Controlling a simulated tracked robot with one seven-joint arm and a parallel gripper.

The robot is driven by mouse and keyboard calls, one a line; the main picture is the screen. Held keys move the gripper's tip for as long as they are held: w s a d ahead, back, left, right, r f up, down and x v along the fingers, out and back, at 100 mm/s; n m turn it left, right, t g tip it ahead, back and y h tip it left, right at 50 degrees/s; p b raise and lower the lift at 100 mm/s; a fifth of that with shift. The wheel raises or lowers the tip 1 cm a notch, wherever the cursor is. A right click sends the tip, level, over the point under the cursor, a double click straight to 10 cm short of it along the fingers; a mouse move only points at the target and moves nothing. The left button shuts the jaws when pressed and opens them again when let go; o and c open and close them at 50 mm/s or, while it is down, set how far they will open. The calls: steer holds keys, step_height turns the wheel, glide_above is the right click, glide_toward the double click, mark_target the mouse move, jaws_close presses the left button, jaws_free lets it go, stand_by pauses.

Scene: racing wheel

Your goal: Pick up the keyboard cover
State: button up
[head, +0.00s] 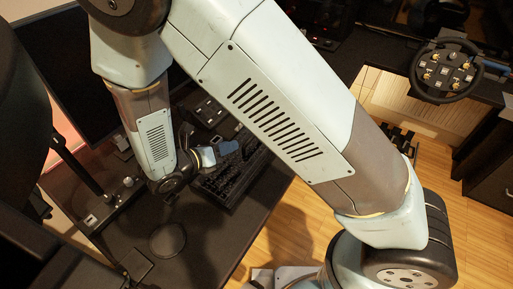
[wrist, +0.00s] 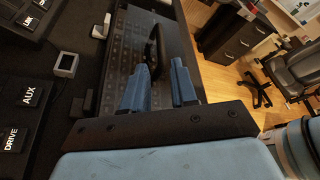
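The keyboard cover (wrist: 124,48) shows in the wrist view as a dark translucent panel over rows of keys, with a black curved handle (wrist: 155,45) standing up from it. My gripper (wrist: 160,68) has its two blue fingers apart, with the handle just ahead of and between the tips. I cannot tell whether the fingers touch it. In the head view the gripper (head: 232,147) is low over the dark keyboard (head: 236,180) on the desk; the cover itself is hard to make out there.
Left of the keyboard is a panel with AUX (wrist: 30,94) and DRIVE (wrist: 14,136) buttons and a small grey box (wrist: 65,63). A monitor (head: 68,75) stands at the left. A racing wheel (head: 446,70) is at the far right.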

mark_target(249, 139)
steer(key=shift+x, duration=4.8)
steer(key=shift+s, duration=0.15)
jaws_close()
